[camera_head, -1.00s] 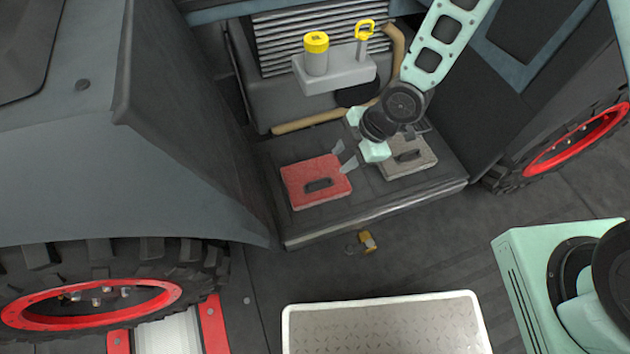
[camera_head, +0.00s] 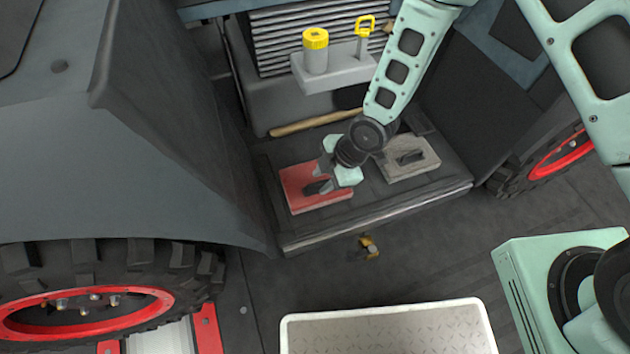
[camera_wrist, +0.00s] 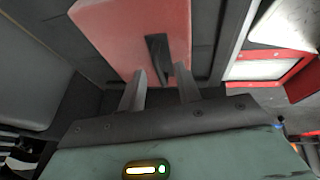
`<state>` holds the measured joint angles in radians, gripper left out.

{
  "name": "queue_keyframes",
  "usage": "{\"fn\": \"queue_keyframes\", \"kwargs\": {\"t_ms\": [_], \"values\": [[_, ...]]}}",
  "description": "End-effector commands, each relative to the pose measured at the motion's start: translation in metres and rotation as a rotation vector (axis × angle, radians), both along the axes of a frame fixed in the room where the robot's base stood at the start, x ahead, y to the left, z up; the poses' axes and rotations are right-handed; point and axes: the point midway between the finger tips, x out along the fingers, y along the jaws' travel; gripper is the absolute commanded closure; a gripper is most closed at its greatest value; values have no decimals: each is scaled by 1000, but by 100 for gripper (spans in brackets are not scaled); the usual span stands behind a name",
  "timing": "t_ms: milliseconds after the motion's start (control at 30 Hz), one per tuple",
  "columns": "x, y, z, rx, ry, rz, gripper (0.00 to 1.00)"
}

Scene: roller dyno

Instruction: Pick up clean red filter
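The clean red filter (camera_head: 317,198) lies flat on the dark platform (camera_head: 380,213) in the head view, at the left of a grey filter (camera_head: 410,160). Its dark handle stands on its top face. In the wrist view the red filter (camera_wrist: 125,32) fills the upper middle, with its handle (camera_wrist: 158,58) just ahead of the fingers. My gripper (camera_head: 318,178) is over the filter's upper right part in the head view and partly hides it. In the wrist view my gripper's fingers (camera_wrist: 160,82) are apart, with the handle's near end between their tips. I cannot tell whether they touch it.
A grey shelf (camera_head: 335,76) behind holds a yellow-capped cylinder (camera_head: 316,52) and a yellow-handled dipstick (camera_head: 364,38). A tan pipe (camera_head: 315,123) runs behind the platform. Dark side walls flank the bay. A yellow fitting (camera_head: 369,248) lies on the floor in front.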

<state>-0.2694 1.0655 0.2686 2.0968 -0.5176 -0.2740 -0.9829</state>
Motion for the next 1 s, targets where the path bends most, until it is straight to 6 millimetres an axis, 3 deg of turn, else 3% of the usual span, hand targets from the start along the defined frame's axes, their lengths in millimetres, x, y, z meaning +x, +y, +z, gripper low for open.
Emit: {"fn": "queue_keyframes", "kwargs": {"t_ms": [67, 200, 567, 1000], "values": [[0, 0, 1, 0, 0, 0, 67], [0, 0, 1, 0, 0, 0, 100], [0, 0, 5, 1, -1, 1, 100], [1, 0, 82, 1, -3, 0, 100]]}}
